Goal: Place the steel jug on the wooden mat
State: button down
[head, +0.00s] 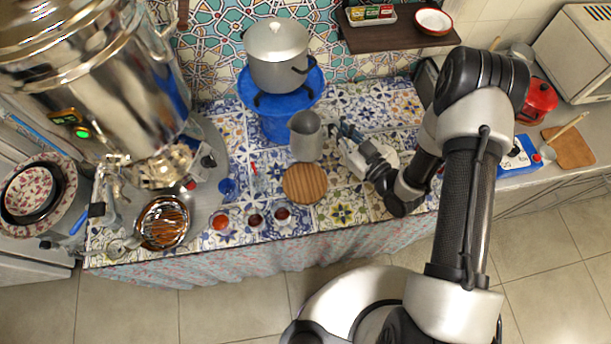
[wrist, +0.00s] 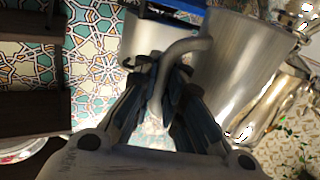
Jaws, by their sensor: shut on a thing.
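The steel jug (head: 305,137) is a grey metal vessel just behind the round wooden mat (head: 304,184) in the head view. It looks upright; I cannot tell whether its base touches the tiled counter. My gripper (head: 340,134) comes from the right and is shut on the jug's handle. In the wrist view the curved handle (wrist: 176,62) runs between the fingers of my gripper (wrist: 168,115), and the jug's body (wrist: 238,70) fills the right side. The mat's top is bare; it does not show in the wrist view.
A blue stand (head: 279,124) with a lidded pot (head: 277,55) is behind the jug. Small tea glasses (head: 255,220) stand left of the mat. A large samovar (head: 95,80) rises at left. A dark shelf (head: 400,36) hangs at the back right.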

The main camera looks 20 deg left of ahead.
jog(key=f+b, duration=0.1)
jog(key=f, duration=0.5)
jog(key=f+b, duration=0.1)
jog(key=f, duration=0.6)
jog(key=f+b, duration=0.2)
jog(key=f, duration=0.5)
jog(key=shift+s+a, duration=0.2)
jog(key=shift+s, duration=0.15)
jog(key=c, duration=2.1)
grip_release()
jog(key=shift+f, duration=0.25)
jog(key=shift+c, duration=0.2)
jog(key=o, duration=0.5)
jog(key=shift+r, duration=0.2)
jog(key=v, duration=1.2)
jog(key=shift+p, duration=0.4)
